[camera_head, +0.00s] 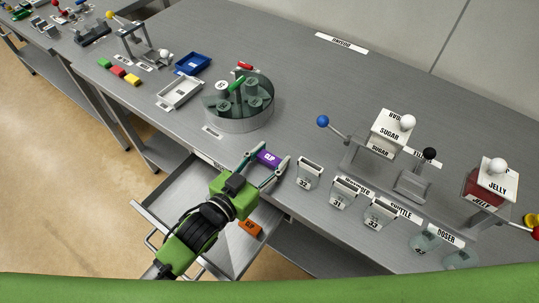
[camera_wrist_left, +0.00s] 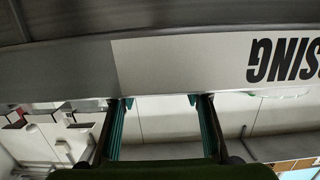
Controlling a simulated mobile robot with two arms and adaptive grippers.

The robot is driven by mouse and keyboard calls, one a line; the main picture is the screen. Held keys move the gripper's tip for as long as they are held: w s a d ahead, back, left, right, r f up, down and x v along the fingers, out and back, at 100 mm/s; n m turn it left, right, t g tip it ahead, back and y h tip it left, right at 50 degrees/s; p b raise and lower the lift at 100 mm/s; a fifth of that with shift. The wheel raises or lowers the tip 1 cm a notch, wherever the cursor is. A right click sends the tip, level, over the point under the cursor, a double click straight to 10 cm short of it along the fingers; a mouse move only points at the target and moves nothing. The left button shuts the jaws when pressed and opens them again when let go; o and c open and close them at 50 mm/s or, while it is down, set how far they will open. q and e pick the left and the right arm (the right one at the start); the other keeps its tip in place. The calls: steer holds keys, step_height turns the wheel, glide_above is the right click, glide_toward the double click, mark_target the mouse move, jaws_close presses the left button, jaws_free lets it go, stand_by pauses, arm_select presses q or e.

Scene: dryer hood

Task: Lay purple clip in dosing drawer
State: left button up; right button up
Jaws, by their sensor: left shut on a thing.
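The purple clip (camera_head: 268,158) is a small block with a white label, between the fingertips of my left gripper (camera_head: 271,156) in the head view. The left gripper is shut on it near the table's front edge, above the back end of the open drawer. The clip does not show in the left wrist view, where the two fingers (camera_wrist_left: 162,100) stand apart below a panel with a partly visible label ending in "SING". The grey metal drawer (camera_head: 175,192) is pulled out below the table top, partly hidden by my left arm. An orange block (camera_head: 249,229) lies in it. My right gripper is not in view.
A round glass-walled carousel (camera_head: 238,123) stands behind the gripper. Labelled canisters (camera_head: 309,174) line the front edge to the right, before the sugar dispenser (camera_head: 390,132). A grey tray (camera_head: 180,92) and blue tray (camera_head: 193,63) lie at left.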

arm_select(q)
steer(key=shift+f, duration=0.15)
steer(key=o, duration=0.8)
steer(key=shift+c, duration=0.2)
steer(key=shift+f, duration=0.1)
